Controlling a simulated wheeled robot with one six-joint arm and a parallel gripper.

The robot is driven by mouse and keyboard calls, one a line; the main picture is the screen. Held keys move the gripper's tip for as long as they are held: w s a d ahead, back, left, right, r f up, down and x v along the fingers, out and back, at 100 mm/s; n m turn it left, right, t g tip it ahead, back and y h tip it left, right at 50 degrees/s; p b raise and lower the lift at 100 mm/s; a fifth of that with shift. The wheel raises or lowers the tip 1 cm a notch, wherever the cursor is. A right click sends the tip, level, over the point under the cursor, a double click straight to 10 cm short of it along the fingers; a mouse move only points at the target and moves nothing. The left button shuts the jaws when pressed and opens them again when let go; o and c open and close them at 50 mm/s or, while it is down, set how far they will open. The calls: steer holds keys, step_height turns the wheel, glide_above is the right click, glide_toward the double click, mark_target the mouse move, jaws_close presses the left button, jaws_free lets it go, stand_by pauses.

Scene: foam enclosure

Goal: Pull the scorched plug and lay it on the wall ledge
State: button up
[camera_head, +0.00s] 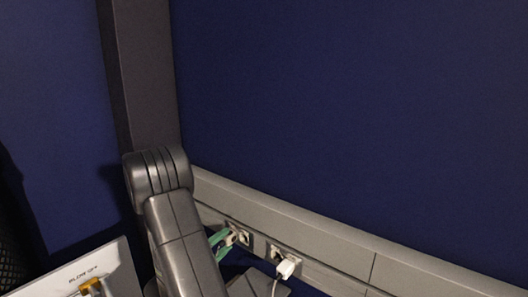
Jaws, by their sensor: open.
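A white plug (287,268) with a white cable sits at the right socket (277,253), right of and apart from my gripper. I see no clear scorching on it. The wall ledge (310,221) is the grey top of the trunking, and its visible part is bare.
A dark upright post (146,75) stands at the corner between blue foam walls (350,110). A white panel (85,272) with small lettering and a yellow part is at the lower left. My arm hides the trunking's left end.

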jaws_close()
steer(key=shift+v, duration=2.85)
steer(key=shift+s, duration=0.1)
steer(key=shift+f, duration=0.15)
